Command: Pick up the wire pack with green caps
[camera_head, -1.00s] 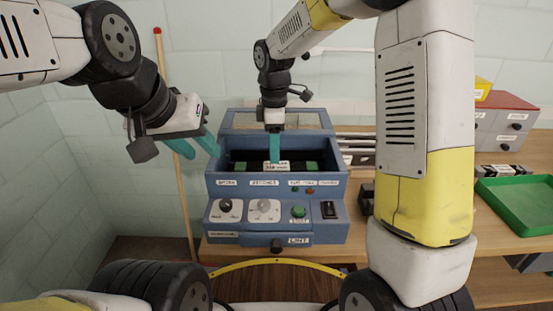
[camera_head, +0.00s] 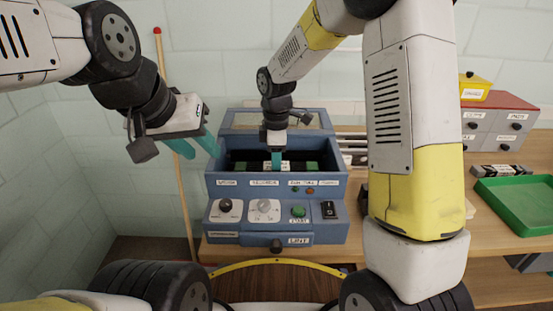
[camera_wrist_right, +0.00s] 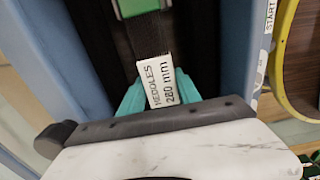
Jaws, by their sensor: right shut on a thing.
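The wire pack (camera_head: 297,166), dark with green caps at its two ends, lies in the open recess of the blue machine. In the right wrist view its white label (camera_wrist_right: 158,82) reads "HEDDLES 280 mm", and one green cap (camera_wrist_right: 135,8) shows at the top edge. My right gripper (camera_head: 277,162) reaches down into the recess at the pack's middle. In the wrist view its teal fingers (camera_wrist_right: 158,92) are shut on the pack, one at each side of the label. My left gripper (camera_head: 194,146) is open and empty, left of the machine.
The blue machine (camera_head: 276,182) has knobs and a green button on its front, and raised walls around the recess. A green tray (camera_head: 528,228) lies on the table at the right, with grey drawers (camera_head: 490,127) behind it. A wooden pole (camera_head: 173,110) leans at the left.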

